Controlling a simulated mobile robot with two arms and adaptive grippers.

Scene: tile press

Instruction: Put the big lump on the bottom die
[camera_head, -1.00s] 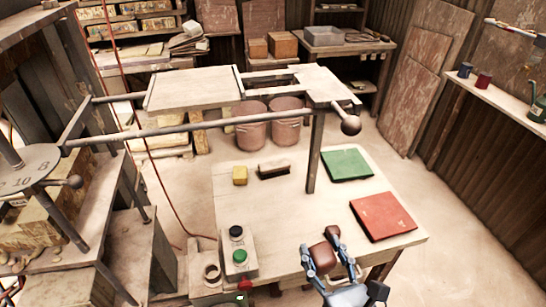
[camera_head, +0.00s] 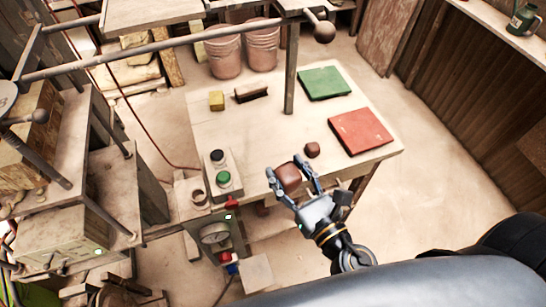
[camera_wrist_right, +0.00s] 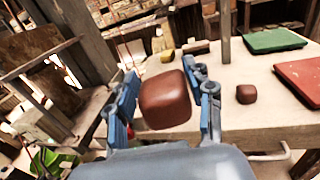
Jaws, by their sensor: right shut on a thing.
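The big lump (camera_head: 288,177) is a reddish-brown rounded block. My right gripper (camera_head: 292,174) is shut on it, one finger on each side, at the table's front edge. In the right wrist view the big lump (camera_wrist_right: 165,99) sits between the blue fingers and looks clear of the tabletop. A smaller brown lump (camera_head: 312,149) lies on the table just beyond, apart from the gripper. I cannot make out the bottom die; the press frame (camera_head: 150,50) at the left is partly cut off. My left gripper is not in view.
The table (camera_head: 240,130) holds a green mat (camera_head: 325,83), a red mat (camera_head: 361,132), a yellow block (camera_head: 216,100) and a brush (camera_head: 252,92). A post (camera_head: 291,70) rises behind.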

